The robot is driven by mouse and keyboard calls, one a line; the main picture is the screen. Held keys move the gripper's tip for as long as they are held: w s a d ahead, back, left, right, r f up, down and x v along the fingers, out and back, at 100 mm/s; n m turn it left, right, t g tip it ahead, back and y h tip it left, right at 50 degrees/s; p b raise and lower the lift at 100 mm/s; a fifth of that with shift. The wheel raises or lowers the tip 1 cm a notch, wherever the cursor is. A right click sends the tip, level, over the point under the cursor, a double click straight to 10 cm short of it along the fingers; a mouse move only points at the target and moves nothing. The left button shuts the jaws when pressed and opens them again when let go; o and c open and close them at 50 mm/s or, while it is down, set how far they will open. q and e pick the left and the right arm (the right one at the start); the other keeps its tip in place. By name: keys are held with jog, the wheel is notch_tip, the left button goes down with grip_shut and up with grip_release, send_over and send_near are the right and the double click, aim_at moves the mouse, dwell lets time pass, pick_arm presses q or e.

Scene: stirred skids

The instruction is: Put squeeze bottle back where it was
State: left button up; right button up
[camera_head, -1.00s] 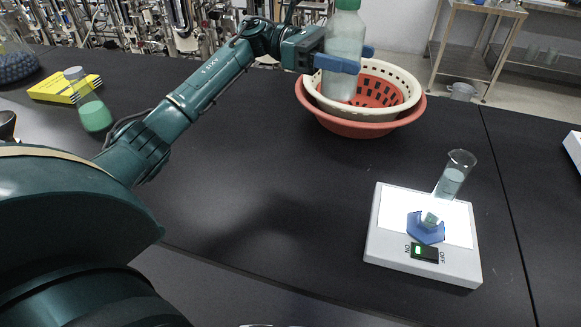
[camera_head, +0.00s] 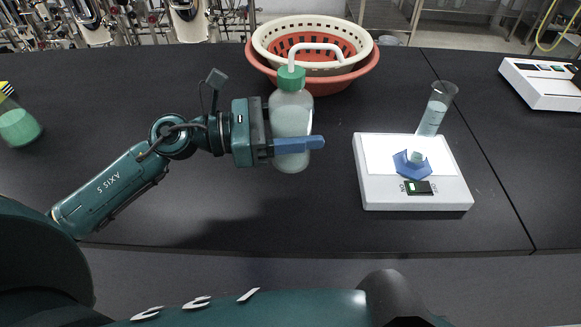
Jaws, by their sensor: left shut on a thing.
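The squeeze bottle (camera_head: 291,112) is translucent white with a green cap and a bent white spout pointing right. It is upright. My left gripper (camera_head: 290,147) is shut on its lower body, with a blue finger across the front. The bottle is in front of the nested baskets in the picture and overlaps their lower left part. Whether its base touches the black bench (camera_head: 220,215) cannot be told for sure. My right gripper is not in view.
A cream basket (camera_head: 345,66) sits in a red basket (camera_head: 262,68) behind. A white balance (camera_head: 415,196) holds a blue weighing boat (camera_head: 411,166); a glass cylinder (camera_head: 434,112) stands at its back right. A green flask (camera_head: 18,128) is far left, a white device (camera_head: 545,88) far right. Bench between is clear.

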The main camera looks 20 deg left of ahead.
aim_at(299, 158)
pick_arm(q)
notch_tip(299, 158, down, 7)
jog(key=shift+r, duration=0.1)
dwell(0.3)
jog(key=shift+b, duration=0.35)
jog(key=shift+f, duration=0.25)
jog(key=o, duration=1.3)
jog(key=shift+r, duration=0.1)
jog(key=shift+c, duration=0.2)
